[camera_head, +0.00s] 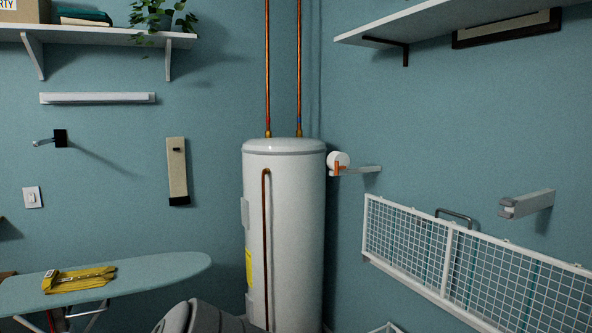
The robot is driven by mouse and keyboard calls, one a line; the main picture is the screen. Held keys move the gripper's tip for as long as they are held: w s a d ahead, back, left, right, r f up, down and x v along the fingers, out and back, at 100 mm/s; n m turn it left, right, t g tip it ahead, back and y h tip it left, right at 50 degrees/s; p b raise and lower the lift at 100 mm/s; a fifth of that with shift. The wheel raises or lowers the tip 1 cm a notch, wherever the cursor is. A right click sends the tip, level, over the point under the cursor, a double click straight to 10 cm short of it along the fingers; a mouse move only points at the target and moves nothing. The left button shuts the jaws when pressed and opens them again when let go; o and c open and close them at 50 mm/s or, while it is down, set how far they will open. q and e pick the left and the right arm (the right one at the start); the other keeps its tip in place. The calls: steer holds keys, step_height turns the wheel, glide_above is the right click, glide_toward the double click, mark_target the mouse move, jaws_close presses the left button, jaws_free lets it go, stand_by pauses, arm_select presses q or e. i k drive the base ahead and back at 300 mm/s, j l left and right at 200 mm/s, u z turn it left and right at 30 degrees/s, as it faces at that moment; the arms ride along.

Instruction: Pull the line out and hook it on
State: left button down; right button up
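A white round thing with an orange tab (337,168), which looks like the line reel, shows just right of the water heater. No drawn-out line is visible. A small metal hook (44,142) on a black plate (60,138) is on the left wall; its shadow falls to the right. I cannot tell for sure whether this is the line's hook. Neither of my grippers shows; a dark grey rounded part at the bottom centre seems to be mine.
A white water heater (290,230) with copper pipes stands in the corner. An ironing board (150,272) with yellow gloves (79,279) is at lower left. Shelves (105,35) hang above.

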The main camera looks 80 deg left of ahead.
mark_target(338, 168)
steer(key=u, duration=2.3)
steer(key=i+u, duration=0.2)
steer(key=i, duration=0.15)
